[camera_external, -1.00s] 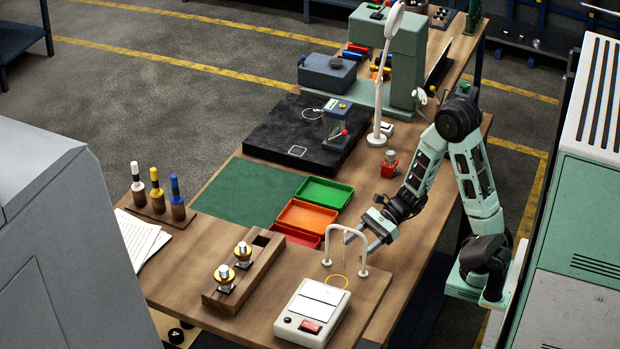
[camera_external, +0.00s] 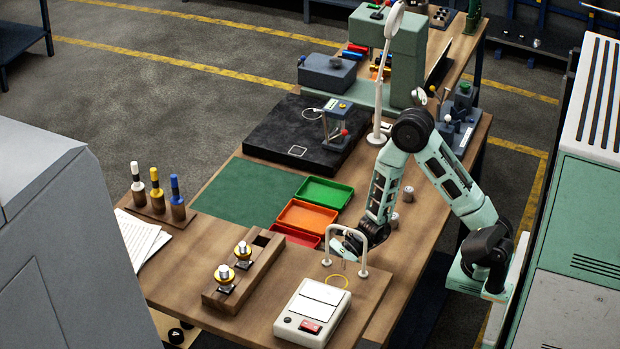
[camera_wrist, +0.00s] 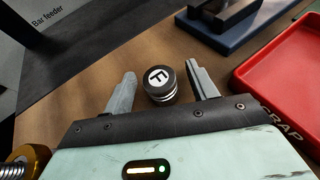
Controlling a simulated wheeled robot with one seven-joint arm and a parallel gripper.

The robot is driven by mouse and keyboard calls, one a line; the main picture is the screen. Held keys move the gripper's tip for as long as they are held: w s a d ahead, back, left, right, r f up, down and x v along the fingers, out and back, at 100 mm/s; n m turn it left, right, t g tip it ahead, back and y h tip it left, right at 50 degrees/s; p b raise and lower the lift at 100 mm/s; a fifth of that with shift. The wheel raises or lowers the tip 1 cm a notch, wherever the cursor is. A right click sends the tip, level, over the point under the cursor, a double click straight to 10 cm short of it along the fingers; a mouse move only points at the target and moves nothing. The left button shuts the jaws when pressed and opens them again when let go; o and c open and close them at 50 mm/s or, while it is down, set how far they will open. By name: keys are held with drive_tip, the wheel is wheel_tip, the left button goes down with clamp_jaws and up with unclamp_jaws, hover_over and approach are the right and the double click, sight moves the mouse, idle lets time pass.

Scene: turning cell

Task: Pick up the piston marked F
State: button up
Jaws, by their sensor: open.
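The piston marked F (camera_wrist: 160,86) stands upright on the brown table in the wrist view, a dark ringed cylinder with a white F disc on top. My gripper (camera_wrist: 163,90) is open, with one finger on each side of the piston. Gaps show between the piston and both fingers. In the external view my gripper (camera_external: 348,248) is low over the table by the white arch. I cannot make out the piston marked F there.
A red scrap tray (camera_wrist: 272,82) lies right of the fingers. A blue base (camera_wrist: 220,43) stands beyond the piston. A brass-coloured part (camera_wrist: 32,158) is close at lower left. In the external view, a white arch (camera_external: 364,250) and a white device (camera_external: 313,308) stand near my gripper.

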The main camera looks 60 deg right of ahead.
drive_tip(key=shift+x, duration=1.1)
drive_tip(key=c, duration=1.1)
